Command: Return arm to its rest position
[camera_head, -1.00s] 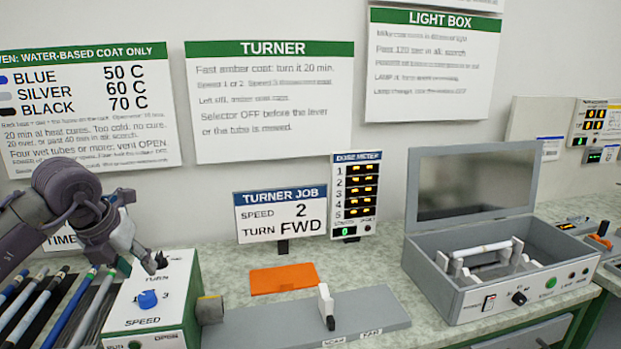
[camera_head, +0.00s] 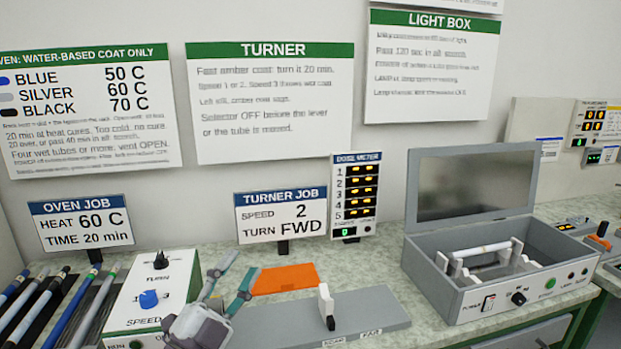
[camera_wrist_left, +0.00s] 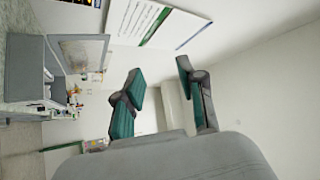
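My left gripper (camera_head: 240,270) is at the bottom of the head view, beside the right side of the turner's control box (camera_head: 150,292). Its two grey-and-teal fingers point up and away from me, apart, with nothing between them. In the left wrist view the fingers (camera_wrist_left: 160,72) also stand apart and empty, with wall and signs behind them. The gripper body hides part of the turner's grey base (camera_head: 370,308) and the box's lower right corner. My right gripper is not in view.
Several rods lie in a rack (camera_head: 22,338) at the left. An orange mat (camera_head: 285,279) lies behind the base. An open light box (camera_head: 500,300) holding a white rod (camera_head: 482,250) stands at the right. Job signs (camera_head: 281,212) and a dose meter (camera_head: 355,195) stand along the wall.

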